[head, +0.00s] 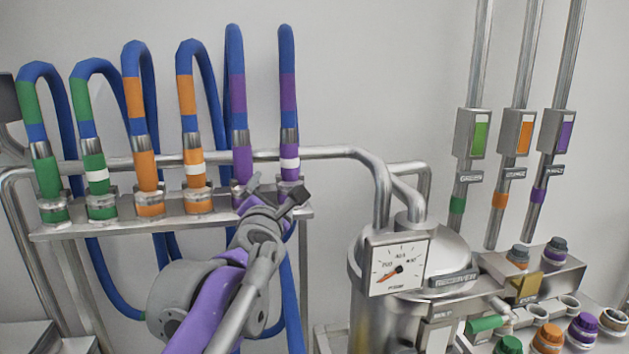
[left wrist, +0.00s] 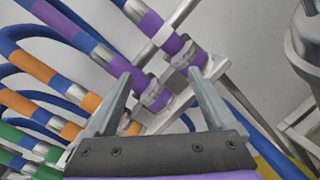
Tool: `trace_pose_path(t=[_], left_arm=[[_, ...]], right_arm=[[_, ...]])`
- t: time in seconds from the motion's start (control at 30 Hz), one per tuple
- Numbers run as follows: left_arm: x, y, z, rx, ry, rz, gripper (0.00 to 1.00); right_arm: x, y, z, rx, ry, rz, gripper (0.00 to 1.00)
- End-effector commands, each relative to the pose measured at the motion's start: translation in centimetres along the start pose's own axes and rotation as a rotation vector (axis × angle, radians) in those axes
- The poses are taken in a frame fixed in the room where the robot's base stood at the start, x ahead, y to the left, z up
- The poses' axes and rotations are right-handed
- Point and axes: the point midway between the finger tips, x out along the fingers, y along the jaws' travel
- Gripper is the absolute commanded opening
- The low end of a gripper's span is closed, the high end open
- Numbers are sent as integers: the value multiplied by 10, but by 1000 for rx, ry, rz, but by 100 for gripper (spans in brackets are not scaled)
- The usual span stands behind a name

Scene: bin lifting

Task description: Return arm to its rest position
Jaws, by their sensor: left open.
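My left gripper (head: 273,193) is open and empty, reaching up from the bottom of the head view to the hose rack. Its tips overlap the lower ends of the two purple-banded hoses, the plain purple hose (head: 241,145) and the purple hose with a white ring (head: 289,130). In the left wrist view the open fingers (left wrist: 160,80) point at two purple hose ends (left wrist: 155,96) seated on the rack; nothing is visibly gripped. Whether a finger touches a hose cannot be told. The base of the plain purple hose is partly hidden in the head view. My right gripper is not in view.
A tank with a gauge (head: 398,265) stands close right of my arm. Coloured valves and caps (head: 548,338) sit at the lower right.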

Motion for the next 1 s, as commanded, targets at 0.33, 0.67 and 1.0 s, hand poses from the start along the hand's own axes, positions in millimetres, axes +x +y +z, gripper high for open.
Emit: trace_pose_path(t=[0.33, 0.67, 1.0], left_arm=[[-151, -161, -155, 1300, -269, -588, 89], [-292, -227, -320, 1983, -500, -1087, 89], [-337, -235, -367, 2136, -591, -1267, 89]], right_arm=[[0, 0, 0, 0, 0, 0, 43], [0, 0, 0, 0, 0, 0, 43], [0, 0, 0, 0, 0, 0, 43]])
